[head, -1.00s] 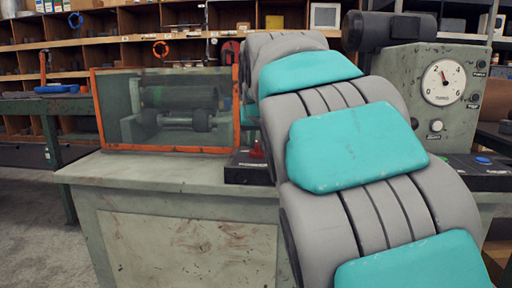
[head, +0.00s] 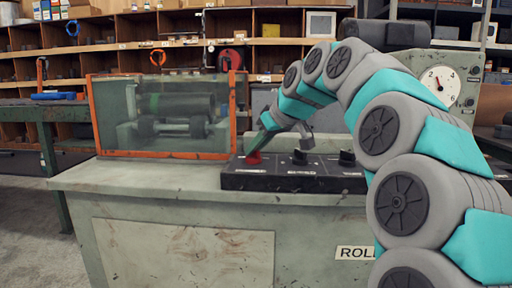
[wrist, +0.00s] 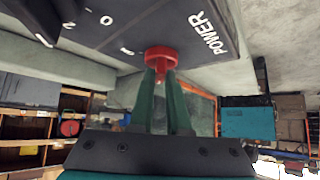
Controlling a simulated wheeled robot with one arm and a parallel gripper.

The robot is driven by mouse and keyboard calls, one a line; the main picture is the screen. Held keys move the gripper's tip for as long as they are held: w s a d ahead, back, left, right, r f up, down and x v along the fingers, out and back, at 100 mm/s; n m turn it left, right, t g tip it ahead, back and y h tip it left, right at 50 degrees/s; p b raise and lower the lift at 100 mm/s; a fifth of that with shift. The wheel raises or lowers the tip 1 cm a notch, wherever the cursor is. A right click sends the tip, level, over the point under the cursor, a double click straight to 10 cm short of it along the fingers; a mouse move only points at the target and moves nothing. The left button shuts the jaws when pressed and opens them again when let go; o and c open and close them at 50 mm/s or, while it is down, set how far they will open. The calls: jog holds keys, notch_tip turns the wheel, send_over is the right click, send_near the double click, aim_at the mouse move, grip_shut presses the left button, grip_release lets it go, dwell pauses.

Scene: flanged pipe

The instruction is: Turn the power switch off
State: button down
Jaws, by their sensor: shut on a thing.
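The power switch is a red rotary knob (head: 254,158) at the left end of a black control panel (head: 290,183) on the bench. It also shows in the wrist view (wrist: 161,55), beside the white POWER lettering (wrist: 208,33) and the O and I marks. My gripper (head: 258,149) reaches down to the knob from above. In the wrist view its two green fingers (wrist: 161,75) are shut on the red knob's grip. The fingers hide part of the grip, so I cannot tell which mark it points to.
Two black knobs (head: 300,157) (head: 347,158) stand on the panel to the right. An orange-framed guard (head: 92,115) encloses rollers at left. A gauge box (head: 466,110) stands behind my arm. The bench top's left front is clear.

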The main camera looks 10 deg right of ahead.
dwell(0.4)
jog(key=c, duration=0.9)
grip_release()
jog(key=shift+r, duration=0.1)
jog(key=v, duration=0.7)
jog(key=shift+s+d+r, duration=0.2)
jog(key=shift+s, duration=0.05)
